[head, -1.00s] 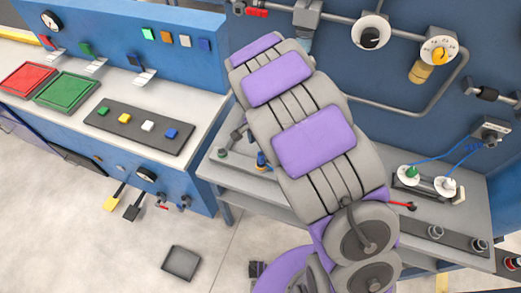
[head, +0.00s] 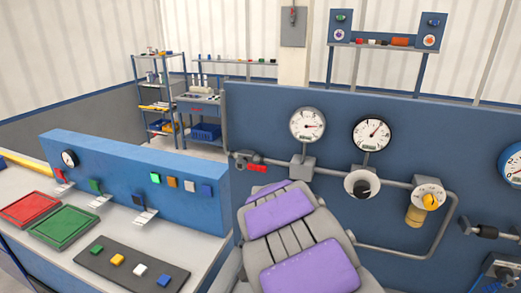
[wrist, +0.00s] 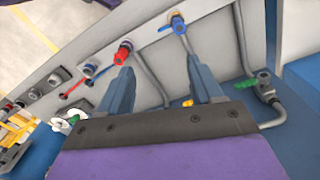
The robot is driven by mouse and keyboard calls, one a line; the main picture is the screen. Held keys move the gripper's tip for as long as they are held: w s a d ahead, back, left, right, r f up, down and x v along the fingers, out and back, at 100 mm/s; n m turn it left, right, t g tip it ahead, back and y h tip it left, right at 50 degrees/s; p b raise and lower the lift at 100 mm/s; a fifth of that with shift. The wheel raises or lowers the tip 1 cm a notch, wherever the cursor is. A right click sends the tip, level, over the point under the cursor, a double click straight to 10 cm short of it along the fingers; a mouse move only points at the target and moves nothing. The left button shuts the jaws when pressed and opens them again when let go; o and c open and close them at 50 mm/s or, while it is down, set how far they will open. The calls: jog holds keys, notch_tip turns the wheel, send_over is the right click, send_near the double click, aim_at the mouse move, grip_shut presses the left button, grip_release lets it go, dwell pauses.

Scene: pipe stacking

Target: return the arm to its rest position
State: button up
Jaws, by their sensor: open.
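My gripper (wrist: 160,66) shows in the wrist view with its two blue-grey fingers spread apart and nothing between them. Beyond the fingers is a grey panel (wrist: 143,58) with a red-handled fitting (wrist: 123,52) near the left finger and a blue-handled valve (wrist: 178,24) above the right finger. I cannot tell whether the fingers touch anything. In the head view my purple and grey body parts fill the lower middle, and the gripper is not seen there.
In the head view a blue wall (head: 262,120) carries gauges, a grey pipe (head: 385,250) and a yellow-knobbed dial (head: 430,200). At left is a bench with red (head: 30,209) and green (head: 65,225) trays. Shelves (head: 158,95) stand behind.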

jog(key=s+d+r+n, duration=0.2)
jog(key=s+d, duration=0.1)
jog(key=s, duration=0.7)
jog(key=s+d+r+n+g, duration=0.1)
jog(key=s+d+r+n, duration=0.2)
jog(key=s, duration=0.7)
jog(key=s+d+r+n+b, duration=0.1)
jog(key=s+d, duration=0.4)
jog(key=s, duration=0.5)
jog(key=shift+r+n+g, duration=0.3)
jog(key=shift+r+n, duration=0.4)
jog(key=shift+r, duration=0.25)
jog(key=shift+w, duration=0.1)
jog(key=shift+c, duration=0.4)
